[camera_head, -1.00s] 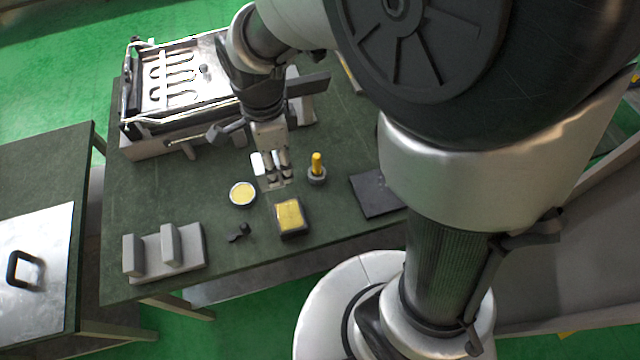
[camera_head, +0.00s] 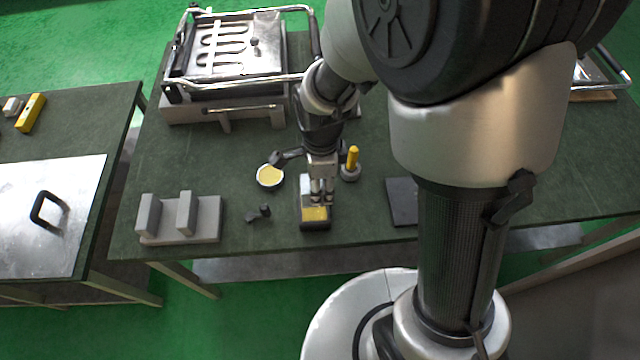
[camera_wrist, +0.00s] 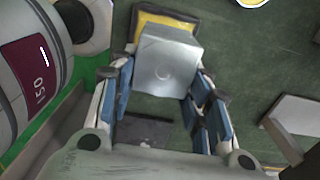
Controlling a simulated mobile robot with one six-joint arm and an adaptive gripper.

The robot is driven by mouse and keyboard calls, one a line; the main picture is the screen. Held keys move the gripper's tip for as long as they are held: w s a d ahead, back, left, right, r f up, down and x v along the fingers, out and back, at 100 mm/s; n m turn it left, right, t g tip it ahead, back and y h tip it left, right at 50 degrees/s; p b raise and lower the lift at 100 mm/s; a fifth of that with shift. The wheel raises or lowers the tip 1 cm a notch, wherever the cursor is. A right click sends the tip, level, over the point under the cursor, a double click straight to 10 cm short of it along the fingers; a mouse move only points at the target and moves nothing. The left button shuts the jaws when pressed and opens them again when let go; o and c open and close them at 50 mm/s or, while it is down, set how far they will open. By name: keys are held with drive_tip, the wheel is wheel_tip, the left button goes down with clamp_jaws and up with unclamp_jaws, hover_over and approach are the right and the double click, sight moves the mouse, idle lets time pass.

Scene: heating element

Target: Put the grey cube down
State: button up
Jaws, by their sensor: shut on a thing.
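My gripper (camera_head: 319,194) is shut on the grey cube (camera_wrist: 165,66), which sits between the blue-padded fingers in the wrist view. In the head view the gripper points down over the black box with a yellow top (camera_head: 315,214). The gripper partly hides that box, and only a pale patch beside the fingers may be the cube. In the wrist view the yellow top (camera_wrist: 150,22) shows behind the cube. I cannot tell whether the cube touches the box or is above it.
The green worktable holds a round yellow dish (camera_head: 270,176), a yellow-handled tool (camera_head: 351,164), a dark plate (camera_head: 402,201), a small black part (camera_head: 258,214) and a grey bracket (camera_head: 208,232). A heating-element machine (camera_head: 240,60) stands behind. Bare tabletop lies between dish and bracket.

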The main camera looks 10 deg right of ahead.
drive_tip(key=shift+f+b, duration=0.8)
drive_tip(key=shift+f, duration=1.3)
drive_tip(key=shift+f, duration=0.1)
drive_tip(key=shift+f, duration=0.15)
drive_tip(key=o, duration=1.4)
drive_tip(key=shift+o, duration=0.2)
drive_tip(key=shift+r, duration=0.2)
